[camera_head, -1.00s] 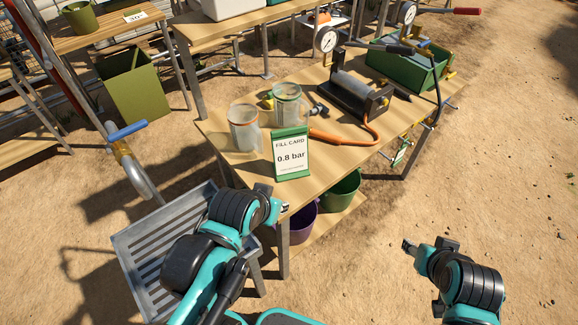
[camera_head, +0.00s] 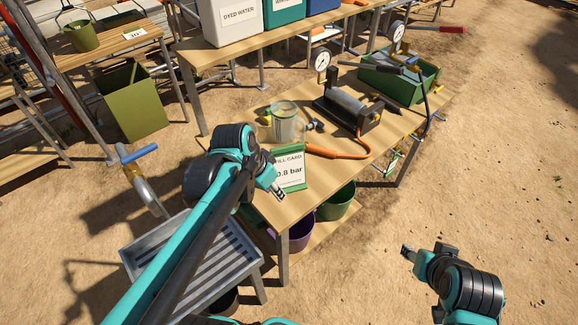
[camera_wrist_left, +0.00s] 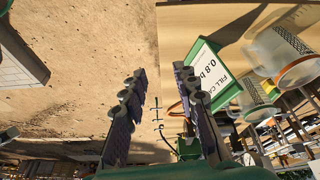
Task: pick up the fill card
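The fill card (camera_head: 290,172) is a white card reading 0.8 bar in a green frame. It stands upright near the front left edge of the wooden table (camera_head: 350,166). It also shows in the left wrist view (camera_wrist_left: 206,72), right of my left gripper's fingers. My left gripper (camera_head: 277,192) is just beside the card's left edge in the head view, and my arm hides part of that edge. In the left wrist view the gripper (camera_wrist_left: 158,100) has its fingers apart with nothing between them. My right gripper (camera_head: 406,252) is away from the table over bare ground; its finger state is too small to tell.
A slatted grey stand (camera_head: 205,265) is below my left arm. Purple (camera_head: 300,235) and green (camera_head: 338,203) buckets sit under the table.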

